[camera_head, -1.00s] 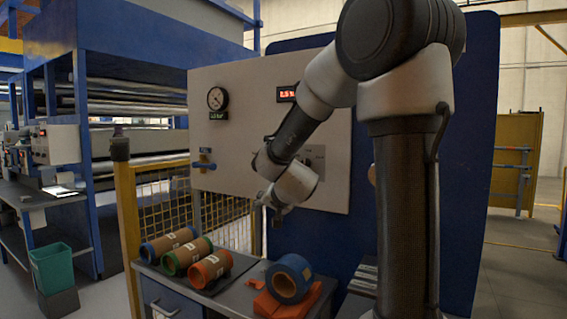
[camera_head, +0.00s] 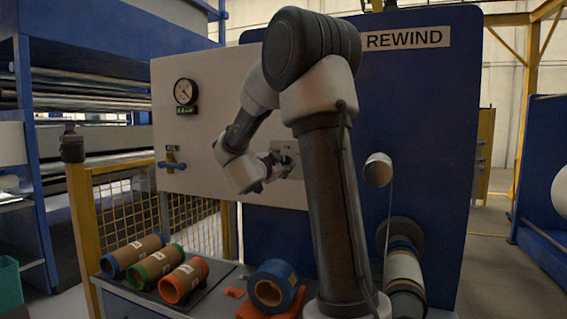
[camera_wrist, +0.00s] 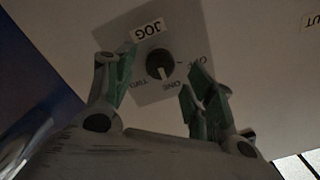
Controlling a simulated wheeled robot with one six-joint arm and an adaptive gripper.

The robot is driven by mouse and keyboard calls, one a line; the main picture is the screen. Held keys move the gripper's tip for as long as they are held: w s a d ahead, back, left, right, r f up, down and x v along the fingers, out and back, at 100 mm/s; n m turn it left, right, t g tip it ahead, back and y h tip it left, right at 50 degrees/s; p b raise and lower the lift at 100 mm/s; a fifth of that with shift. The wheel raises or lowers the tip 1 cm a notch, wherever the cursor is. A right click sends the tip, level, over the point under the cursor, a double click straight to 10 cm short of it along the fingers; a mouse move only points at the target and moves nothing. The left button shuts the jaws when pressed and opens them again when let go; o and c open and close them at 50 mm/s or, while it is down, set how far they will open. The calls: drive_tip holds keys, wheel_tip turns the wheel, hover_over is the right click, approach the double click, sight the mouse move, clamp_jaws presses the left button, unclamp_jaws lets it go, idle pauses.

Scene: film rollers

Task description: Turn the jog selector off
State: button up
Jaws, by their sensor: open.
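The jog selector is a small round black knob (camera_wrist: 160,64) on a grey plate (camera_wrist: 143,28) marked JOG, seen tilted and upside down in the wrist view. Its pale mark seems to point down in the picture, towards the label that looks like ONE; the OFF label is to the right. My gripper (camera_wrist: 163,78) is open, with one finger left of the knob and the others to its right, apart from it. In the head view my gripper (camera_head: 278,163) is at the light panel (camera_head: 220,125), largely covering the selector.
A gauge (camera_head: 185,92) and a blue-handled valve (camera_head: 172,164) are on the panel's left. Below, the bench holds several cores, including a green-ended one (camera_head: 155,263), and a blue roll (camera_head: 272,286). A yellow mesh guard (camera_head: 122,208) stands left. A rewind roller (camera_head: 405,267) is right.

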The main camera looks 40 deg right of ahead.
sight(284, 161)
drive_tip(key=shift+x, duration=1.6)
drive_tip(key=c, duration=1)
drive_tip(key=n, duration=0.5)
drive_tip(key=shift+n, duration=0.4)
drive_tip(key=n, duration=0.6)
drive_tip(key=shift+w, duration=0.1)
drive_tip(key=shift+a, duration=0.1)
